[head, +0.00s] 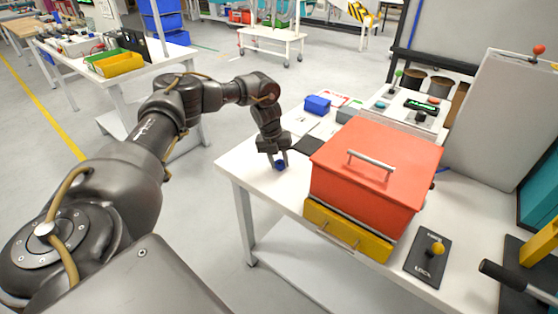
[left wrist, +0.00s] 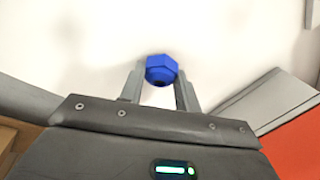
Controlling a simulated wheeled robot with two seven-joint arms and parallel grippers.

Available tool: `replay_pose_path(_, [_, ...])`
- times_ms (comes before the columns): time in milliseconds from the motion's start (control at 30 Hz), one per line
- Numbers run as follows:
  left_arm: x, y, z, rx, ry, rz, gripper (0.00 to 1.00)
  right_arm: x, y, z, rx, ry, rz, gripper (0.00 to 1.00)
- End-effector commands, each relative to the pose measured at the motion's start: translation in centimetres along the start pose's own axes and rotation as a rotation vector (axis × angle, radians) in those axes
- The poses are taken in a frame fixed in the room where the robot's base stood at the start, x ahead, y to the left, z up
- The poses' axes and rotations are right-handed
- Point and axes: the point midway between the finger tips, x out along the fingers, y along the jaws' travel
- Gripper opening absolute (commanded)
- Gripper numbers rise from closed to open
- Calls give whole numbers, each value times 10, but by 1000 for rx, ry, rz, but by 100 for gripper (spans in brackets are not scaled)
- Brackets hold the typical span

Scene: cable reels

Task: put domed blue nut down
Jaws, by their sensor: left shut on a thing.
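The domed blue nut (head: 280,165) is between the fingertips of my left gripper (head: 279,161), over the white table (head: 240,165) near its left edge. In the left wrist view the blue nut (left wrist: 160,69) shows its hexagonal side and a dark hole, with a finger of my left gripper (left wrist: 160,90) on either side. My left gripper is shut on it. The nut is at or close above the table top; I cannot tell whether it touches. My right gripper is not in view.
A red box with a handle (head: 376,150) over a yellow drawer (head: 345,232) stands right of the gripper. The table around the nut is clear.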

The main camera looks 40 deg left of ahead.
Motion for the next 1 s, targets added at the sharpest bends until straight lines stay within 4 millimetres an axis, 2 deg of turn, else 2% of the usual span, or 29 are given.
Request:
replay_pose_path(33, [2, 0, 0, 0, 1, 1, 8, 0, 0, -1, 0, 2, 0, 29])
replay_pose_path(67, [2, 0, 0, 0, 0, 0, 35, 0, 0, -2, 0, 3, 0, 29])
replay_pose_path(200, [2, 0, 0, 0, 0, 0, 53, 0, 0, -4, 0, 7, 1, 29])
replay_pose_path(467, [1, 0, 0, 0, 0, 0, 54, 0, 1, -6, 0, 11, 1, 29])
replay_pose_path(600, [-6, 0, 0, -1, -1, -1, 54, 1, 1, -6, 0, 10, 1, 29])
replay_pose_path(767, [-34, -1, 1, 0, -3, -3, 54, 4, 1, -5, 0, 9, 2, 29])
replay_pose_path(1000, [-85, -1, 1, 1, -2, -3, 54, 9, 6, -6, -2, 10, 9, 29])
